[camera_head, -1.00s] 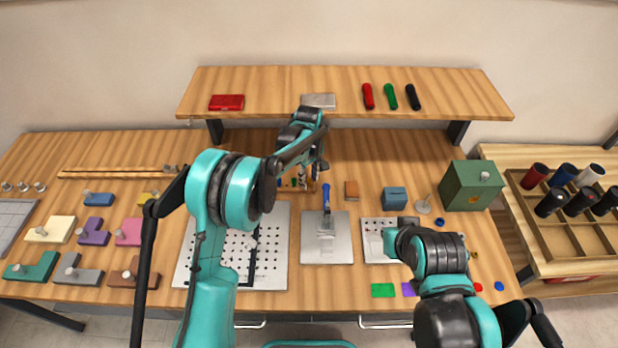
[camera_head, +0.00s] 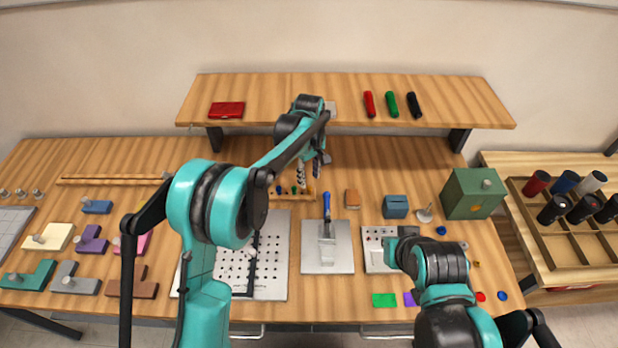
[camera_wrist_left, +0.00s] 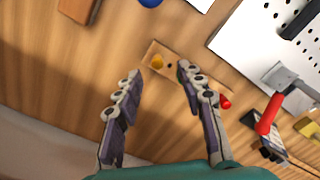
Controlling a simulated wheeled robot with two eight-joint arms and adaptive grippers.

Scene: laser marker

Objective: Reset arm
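My left arm reaches up over the table. Its gripper (camera_head: 318,165) is small and partly hidden by its own wrist near the small wooden peg holder (camera_head: 293,196) in the head view. In the left wrist view the two fingers (camera_wrist_left: 160,75) stand wide apart and empty. The wooden holder, with a yellow peg (camera_wrist_left: 157,62) and a red peg (camera_wrist_left: 225,102), lies beyond the fingertips; contact is not visible. My right arm is folded at the lower right, and its gripper cannot be made out.
A blue-handled tool (camera_head: 327,208) lies on a grey plate (camera_head: 343,262). A perforated white board (camera_head: 275,232) is left of it. A green box (camera_head: 472,194) and a sorting tray (camera_head: 560,265) are at right. The raised shelf (camera_head: 290,98) stands behind my left wrist.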

